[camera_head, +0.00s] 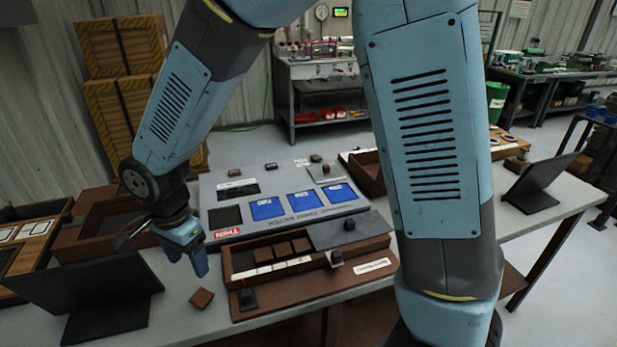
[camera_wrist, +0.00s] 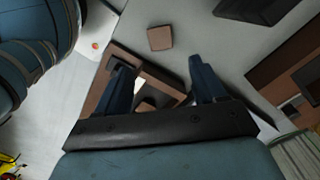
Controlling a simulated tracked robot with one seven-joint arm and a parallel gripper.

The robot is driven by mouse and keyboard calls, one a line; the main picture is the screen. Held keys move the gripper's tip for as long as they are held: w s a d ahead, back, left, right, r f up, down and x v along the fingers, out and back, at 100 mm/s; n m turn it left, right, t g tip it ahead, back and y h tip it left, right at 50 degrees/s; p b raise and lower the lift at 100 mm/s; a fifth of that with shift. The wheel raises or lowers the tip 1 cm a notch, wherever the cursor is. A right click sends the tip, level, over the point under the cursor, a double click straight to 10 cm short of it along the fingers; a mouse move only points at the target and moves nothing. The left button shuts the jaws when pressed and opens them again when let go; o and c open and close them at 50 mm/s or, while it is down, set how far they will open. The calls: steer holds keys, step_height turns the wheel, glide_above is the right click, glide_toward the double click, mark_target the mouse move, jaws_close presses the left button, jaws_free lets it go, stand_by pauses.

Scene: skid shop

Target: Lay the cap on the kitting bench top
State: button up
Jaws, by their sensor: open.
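The cap appears to be the small brown square piece (camera_head: 202,298) lying flat on the kitting bench top (camera_head: 172,322), left of the brown kitting tray. It also shows in the wrist view (camera_wrist: 160,38), beyond the fingertips and apart from them. My gripper (camera_head: 188,262) is open, fingers pointing down, a little behind and left of the piece in the head view. In the wrist view my gripper (camera_wrist: 158,72) has nothing held between its two fingers.
A brown tray (camera_head: 262,309) with several brown blocks stands right of the piece. Behind it is a grey board (camera_head: 217,190) with blue panels. A dark tilted screen (camera_head: 95,290) stands at left, beside brown boxes. Bare bench lies around the piece.

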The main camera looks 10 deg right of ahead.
steer(key=w+d+r+n+t, duration=0.1)
steer(key=w+d+r+n, duration=0.1)
steer(key=d+r, duration=0.65)
steer(key=w+d+r+n+t, duration=0.25)
steer(key=d+r, duration=0.35)
steer(key=d, duration=0.6)
steer(key=s+d+r+n+t, duration=0.1)
steer(key=s+d+r, duration=0.2)
steer(key=d, duration=0.5)
steer(key=s+d+r+n+t, duration=0.1)
steer(key=s+d+r+n, duration=0.1)
steer(key=s+d+r, duration=0.2)
steer(key=s+d, duration=0.2)
steer(key=d, duration=0.2)
steer(key=shift+s+d+r, duration=0.25)
steer(key=shift+s+d, duration=0.05)
steer(key=shift+d, duration=0.1)
